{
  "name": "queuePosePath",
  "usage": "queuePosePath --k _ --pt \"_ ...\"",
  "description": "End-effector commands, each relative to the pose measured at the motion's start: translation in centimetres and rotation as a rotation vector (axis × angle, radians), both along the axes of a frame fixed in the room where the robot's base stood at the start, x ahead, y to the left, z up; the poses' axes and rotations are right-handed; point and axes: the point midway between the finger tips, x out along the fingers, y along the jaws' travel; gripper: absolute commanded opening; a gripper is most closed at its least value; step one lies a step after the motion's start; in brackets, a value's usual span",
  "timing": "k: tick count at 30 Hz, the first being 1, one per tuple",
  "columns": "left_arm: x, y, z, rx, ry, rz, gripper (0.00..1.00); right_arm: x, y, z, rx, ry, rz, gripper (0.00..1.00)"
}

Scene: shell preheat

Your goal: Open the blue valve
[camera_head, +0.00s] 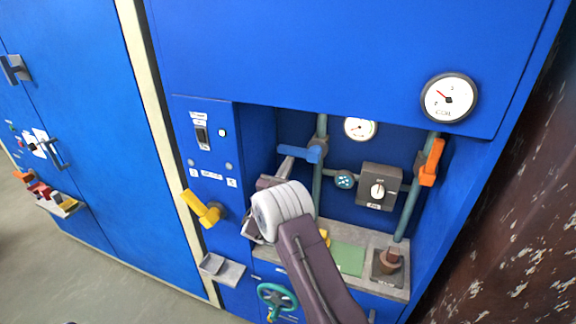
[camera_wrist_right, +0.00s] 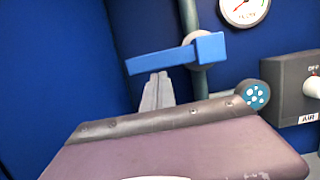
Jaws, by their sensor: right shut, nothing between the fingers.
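The blue valve has a blue lever handle (camera_head: 298,152) on a vertical grey-green pipe in the recess of the blue cabinet. The handle lies nearly level, across the pipe, reaching left from its pivot. It also shows in the right wrist view (camera_wrist_right: 175,56). My right gripper (camera_head: 286,166) is shut and empty. Its fingertips, seen in the right wrist view (camera_wrist_right: 158,78), are just under the handle's left half. I cannot tell whether they touch it. My left gripper is not in view.
An orange lever (camera_head: 432,162) stands on the right pipe. A grey AIR knob box (camera_head: 379,187) sits between the pipes. A yellow lever (camera_head: 201,207) juts from the left panel. A green handwheel (camera_head: 277,298) is below. The recess walls enclose my right arm's reach.

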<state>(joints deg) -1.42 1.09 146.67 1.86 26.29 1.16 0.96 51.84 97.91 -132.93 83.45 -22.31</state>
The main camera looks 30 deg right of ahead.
Motion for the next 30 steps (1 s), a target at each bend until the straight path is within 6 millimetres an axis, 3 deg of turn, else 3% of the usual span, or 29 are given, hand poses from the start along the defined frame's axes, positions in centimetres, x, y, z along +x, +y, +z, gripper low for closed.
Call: queuePosePath --k 17,30 --pt "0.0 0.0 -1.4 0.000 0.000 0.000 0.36 0.2 0.2 0.8 0.069 -0.086 0.000 0.00" --pt "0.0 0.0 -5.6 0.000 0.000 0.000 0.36 0.5 0.5 3.1 0.274 -0.328 0.002 0.00"
